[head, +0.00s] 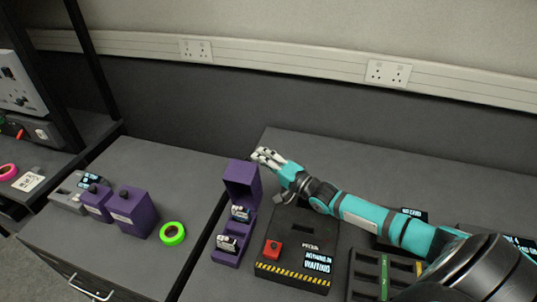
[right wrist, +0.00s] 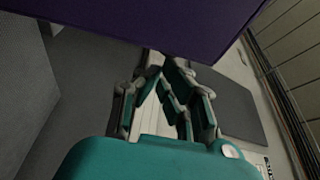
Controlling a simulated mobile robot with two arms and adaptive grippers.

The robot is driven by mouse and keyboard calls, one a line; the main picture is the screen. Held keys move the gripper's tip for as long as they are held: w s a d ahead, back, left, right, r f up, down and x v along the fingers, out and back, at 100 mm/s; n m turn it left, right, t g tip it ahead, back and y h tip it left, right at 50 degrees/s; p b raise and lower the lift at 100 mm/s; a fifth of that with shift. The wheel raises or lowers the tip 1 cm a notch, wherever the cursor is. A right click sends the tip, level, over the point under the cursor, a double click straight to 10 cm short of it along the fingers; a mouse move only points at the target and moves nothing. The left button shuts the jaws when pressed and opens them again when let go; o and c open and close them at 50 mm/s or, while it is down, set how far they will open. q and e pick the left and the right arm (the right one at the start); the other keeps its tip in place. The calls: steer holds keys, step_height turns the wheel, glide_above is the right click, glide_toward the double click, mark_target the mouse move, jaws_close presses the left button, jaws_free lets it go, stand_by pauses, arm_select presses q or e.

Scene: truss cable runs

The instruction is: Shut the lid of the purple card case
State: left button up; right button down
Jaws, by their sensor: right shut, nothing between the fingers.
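The purple card case (head: 225,258) stands on the desk with its lid (head: 242,178) raised upright at the back. Dark and silvery cards sit inside its open body. My right gripper (head: 264,156) is shut and empty, just behind and right of the raised lid's top. In the right wrist view, my right gripper's fingers (right wrist: 160,72) are together below a large purple surface (right wrist: 140,22), which looks like the lid. I cannot tell whether they touch it. My left gripper is not in view.
A black device with a red button (head: 297,250) stands right of the case, under my right arm. A green tape roll (head: 172,234) and closed purple boxes (head: 133,213) lie to the left. A slotted black tray (head: 366,276) is at the front right. The back desk is clear.

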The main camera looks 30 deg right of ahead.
mark_target(255, 173)
steer(key=s+a+n, duration=0.1)
steer(key=s+a+n+y, duration=0.1)
steer(key=s+a+n, duration=0.1)
steer(key=s+a+r+n+t, duration=0.1)
steer(key=a+n, duration=0.1)
steer(key=shift+s+a+r+y, duration=0.1)
steer(key=shift+s+a+y, duration=0.05)
steer(key=shift+a+y, duration=0.15)
arm_select(q)
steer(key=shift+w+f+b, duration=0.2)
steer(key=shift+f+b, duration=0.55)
steer(key=shift+b, duration=0.1)
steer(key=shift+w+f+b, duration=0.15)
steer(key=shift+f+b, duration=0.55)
steer(key=shift+b, duration=0.1)
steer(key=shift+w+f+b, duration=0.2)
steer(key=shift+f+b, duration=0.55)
steer(key=shift+b, duration=0.1)
arm_select(e)
steer(key=s+a+f+n+g+y, duration=0.1)
steer(key=s+a+n+y, duration=0.5)
steer(key=n, duration=0.7)
steer(key=shift+a+f, duration=0.55)
steer(key=shift+f, duration=0.05)
